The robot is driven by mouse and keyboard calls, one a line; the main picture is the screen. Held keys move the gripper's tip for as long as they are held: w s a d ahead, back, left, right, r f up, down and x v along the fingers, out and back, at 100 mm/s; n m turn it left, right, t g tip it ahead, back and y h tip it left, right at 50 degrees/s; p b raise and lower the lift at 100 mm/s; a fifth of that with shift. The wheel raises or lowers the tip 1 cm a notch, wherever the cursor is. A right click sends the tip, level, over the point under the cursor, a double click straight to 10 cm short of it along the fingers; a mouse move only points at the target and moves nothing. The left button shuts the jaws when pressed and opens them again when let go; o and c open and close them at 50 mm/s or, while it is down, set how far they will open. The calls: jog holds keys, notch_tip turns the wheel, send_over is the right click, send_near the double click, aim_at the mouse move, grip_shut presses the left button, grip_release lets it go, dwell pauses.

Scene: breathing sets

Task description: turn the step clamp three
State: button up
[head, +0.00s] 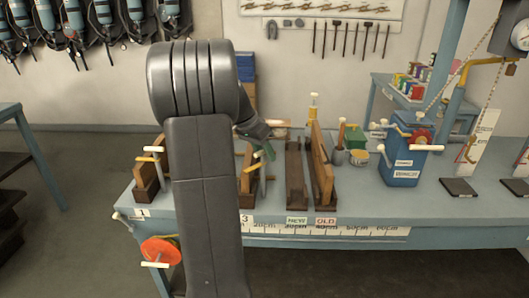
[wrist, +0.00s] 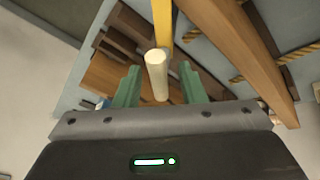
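In the head view, the step clamp three (head: 250,182) is a brown wooden piece at the bench front behind the label "3" (head: 245,218), partly hidden by my arm. My gripper (head: 264,150), with green fingers, is just above and behind it. In the wrist view, a cream handle (wrist: 157,75) with a yellow bar (wrist: 163,25) behind it lies between the fingertips of my gripper (wrist: 158,67). The fingers are apart, with visible gaps on both sides of the handle. Another clamp with a cream handle (head: 149,159) stands at left above the label "1" (head: 141,213).
Dark wooden troughs (head: 294,180) and an upright plank (head: 321,165) stand just right of the clamp. A blue box (head: 404,160) with cream handles is further right. An orange wheel (head: 160,251) hangs at the bench front.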

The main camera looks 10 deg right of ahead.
jog(key=v, duration=1.3)
jog(key=shift+a+r, duration=0.15)
jog(key=shift+r, duration=0.2)
jog(key=p, duration=0.5)
jog(key=shift+r, duration=0.3)
jog(key=p+x, duration=0.1)
jog(key=x, duration=1.3)
jog(key=shift+a+f, duration=0.1)
jog(key=shift+f, duration=0.15)
jog(key=shift+c, duration=0.5)
grip_shut()
